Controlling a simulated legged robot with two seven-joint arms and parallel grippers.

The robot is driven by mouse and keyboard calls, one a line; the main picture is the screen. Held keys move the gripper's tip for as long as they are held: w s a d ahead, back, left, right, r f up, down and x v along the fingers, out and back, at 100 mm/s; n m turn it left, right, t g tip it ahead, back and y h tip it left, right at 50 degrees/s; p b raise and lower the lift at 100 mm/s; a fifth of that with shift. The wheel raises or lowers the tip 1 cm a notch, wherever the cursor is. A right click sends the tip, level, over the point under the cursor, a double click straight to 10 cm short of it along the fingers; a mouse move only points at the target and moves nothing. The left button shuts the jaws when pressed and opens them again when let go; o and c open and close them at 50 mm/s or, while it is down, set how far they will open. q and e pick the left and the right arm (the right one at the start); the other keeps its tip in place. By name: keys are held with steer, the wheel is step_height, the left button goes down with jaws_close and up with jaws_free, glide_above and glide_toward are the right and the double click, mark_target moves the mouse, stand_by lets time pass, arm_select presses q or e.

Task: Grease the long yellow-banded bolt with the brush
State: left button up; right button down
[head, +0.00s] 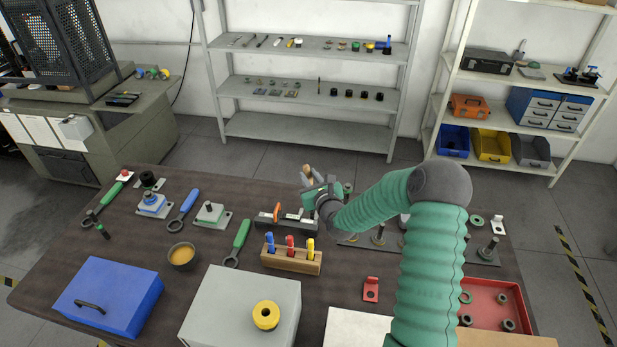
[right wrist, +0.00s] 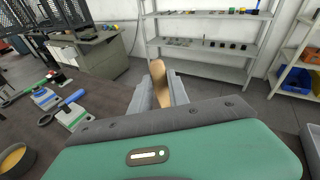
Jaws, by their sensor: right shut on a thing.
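My right gripper (head: 308,178) is raised over the far middle of the table, shut on a tan, wooden-looking piece. That piece, likely the brush handle (right wrist: 158,82), stands up between the fingers in the right wrist view; no bristles show. A small bowl (head: 181,256) of amber grease sits on the table left of centre, well apart from the gripper. It is partly visible in the right wrist view (right wrist: 14,160). Metal bolts (head: 487,249) stand upright on a plate to the right, partly behind my arm. I cannot make out a yellow band on any bolt.
A wooden block (head: 291,262) holds blue, red and yellow-handled tools. A blue box (head: 108,297), a grey box (head: 240,306) with a yellow ring and a red tray (head: 492,302) stand at the front. Green- and blue-handled wrenches lie left. Shelves stand behind the table.

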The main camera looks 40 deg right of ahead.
steer(key=shift+s, duration=0.1)
step_height(320, 180, up, 6)
steer(key=p, duration=0.5)
steer(key=shift+d+f, duration=0.1)
